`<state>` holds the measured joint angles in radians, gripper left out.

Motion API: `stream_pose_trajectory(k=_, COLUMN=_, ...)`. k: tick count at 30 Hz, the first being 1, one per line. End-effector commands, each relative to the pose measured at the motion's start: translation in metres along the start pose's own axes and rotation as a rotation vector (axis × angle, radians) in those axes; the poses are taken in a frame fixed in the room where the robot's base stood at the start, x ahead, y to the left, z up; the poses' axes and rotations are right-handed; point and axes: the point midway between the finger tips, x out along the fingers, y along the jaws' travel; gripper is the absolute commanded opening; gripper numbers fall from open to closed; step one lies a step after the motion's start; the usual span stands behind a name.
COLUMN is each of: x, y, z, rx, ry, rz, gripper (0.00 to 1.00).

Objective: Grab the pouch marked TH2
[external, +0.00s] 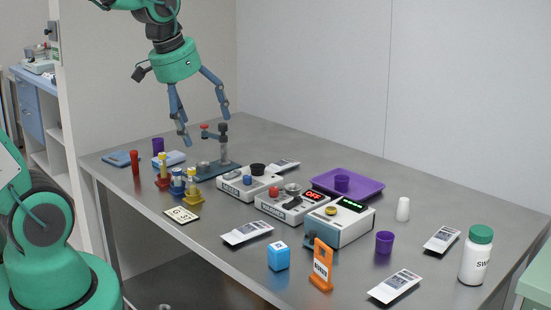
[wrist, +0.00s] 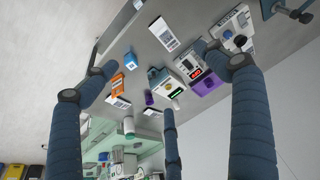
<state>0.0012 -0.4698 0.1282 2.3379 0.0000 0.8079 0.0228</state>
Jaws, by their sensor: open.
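Several white pouches with dark printed labels lie flat on the steel table. In the external view one is at the front centre (external: 247,233), one at the front right (external: 395,286), one near the white bottle (external: 441,239), and one partly hidden behind the devices (external: 285,164). Their markings are too small to read, so I cannot tell which is TH2. In the wrist view a pouch (wrist: 162,33) shows near the top, between the fingers. My gripper (external: 205,128) is open and empty, above the table's back left, apart from every pouch.
A clamp stand (external: 224,150) rises just below my gripper. Several boxy devices (external: 292,201) fill the table's middle, with a purple tray (external: 371,190) behind. A blue cube (external: 278,257), an orange holder (external: 321,265), a purple cup (external: 384,242) and a green-capped bottle (external: 476,258) stand among the pouches.

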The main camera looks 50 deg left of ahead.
Motion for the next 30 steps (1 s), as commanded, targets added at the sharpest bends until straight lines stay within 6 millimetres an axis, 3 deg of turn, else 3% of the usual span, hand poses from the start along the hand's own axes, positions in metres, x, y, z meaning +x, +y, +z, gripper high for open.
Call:
stream_pose_trajectory(k=6, x=0.032, y=-0.001, z=-0.033, rx=0.011, ry=-0.072, rz=0.002, gripper=0.86)
stream_pose_trajectory(k=15, x=0.087, y=-0.001, z=-0.065, rx=0.025, ry=-0.163, rz=0.006, gripper=0.86)
stream_pose_trajectory(k=30, x=0.195, y=-0.001, z=-0.082, rx=0.048, ry=-0.306, rz=0.015, gripper=0.86)
